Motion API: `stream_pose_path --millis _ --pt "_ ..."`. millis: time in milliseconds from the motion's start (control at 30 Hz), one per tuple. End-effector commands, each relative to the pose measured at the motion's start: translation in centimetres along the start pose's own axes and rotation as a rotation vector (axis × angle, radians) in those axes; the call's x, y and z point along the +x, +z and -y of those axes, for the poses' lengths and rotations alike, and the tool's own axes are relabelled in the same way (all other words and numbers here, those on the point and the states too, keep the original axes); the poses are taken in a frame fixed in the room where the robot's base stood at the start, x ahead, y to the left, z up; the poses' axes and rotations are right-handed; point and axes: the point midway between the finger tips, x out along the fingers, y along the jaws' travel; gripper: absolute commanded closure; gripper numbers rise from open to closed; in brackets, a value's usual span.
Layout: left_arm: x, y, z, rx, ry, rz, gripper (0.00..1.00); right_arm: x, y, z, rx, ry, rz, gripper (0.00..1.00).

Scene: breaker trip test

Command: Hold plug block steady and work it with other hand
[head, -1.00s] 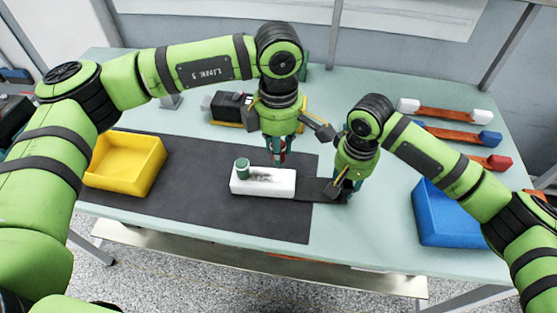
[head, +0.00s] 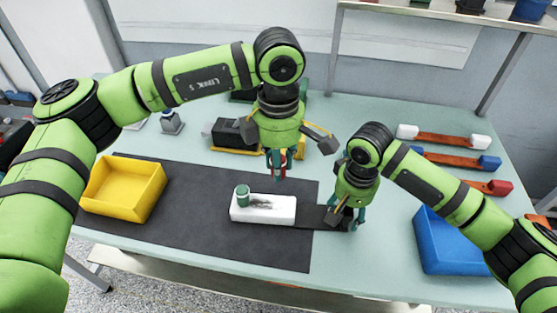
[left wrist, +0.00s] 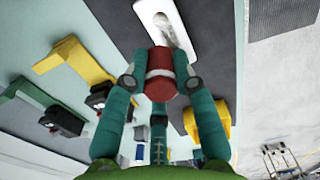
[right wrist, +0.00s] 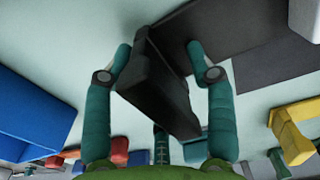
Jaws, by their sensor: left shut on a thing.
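My left gripper (head: 278,170) is shut on a red plug (head: 283,160), held above and behind the block's right part. The red plug shows between the fingertips in the left wrist view (left wrist: 160,75), with the white block (left wrist: 168,22) beyond it. A black piece (right wrist: 155,85) extends from the block's right end. My right gripper (head: 345,218) has its fingers spread around this piece, with a gap visible at one finger.
A yellow bin (head: 123,190) stands on the left and a blue bin (head: 450,245) on the right. Orange strips with white, blue and red ends (head: 455,160) lie at the back right. A black device on a yellow bracket (head: 232,135) sits behind my left gripper.

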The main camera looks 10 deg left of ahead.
Motion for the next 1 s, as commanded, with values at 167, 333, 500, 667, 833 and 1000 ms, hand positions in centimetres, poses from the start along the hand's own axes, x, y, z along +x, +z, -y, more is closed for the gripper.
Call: stream_pose_path --millis 167,333,500,667,833,1000 --pt "0.0 0.0 0.0 0.000 0.000 0.000 1.00 -0.1 0.0 0.0 0.000 -0.001 0.000 0.44" --pt "0.0 0.0 0.0 0.000 0.000 0.000 1.00 -1.6 -0.1 0.1 -0.001 -0.003 -0.002 0.44" --pt "0.0 0.0 0.0 0.000 0.000 0.000 1.00 -5.0 -0.1 0.1 -0.001 -0.003 -0.005 0.44" --pt "0.0 0.0 0.0 0.000 0.000 0.000 1.00 -8.4 -0.1 0.1 -0.002 -0.002 -0.004 0.44" --pt "0.0 0.0 0.0 0.000 0.000 0.000 1.00 -10.9 -0.1 0.0 0.000 0.000 -0.002 0.44" --pt "0.0 0.0 0.0 0.000 0.000 0.000 1.00 -12.0 0.0 0.0 -0.001 0.000 0.000 0.44"
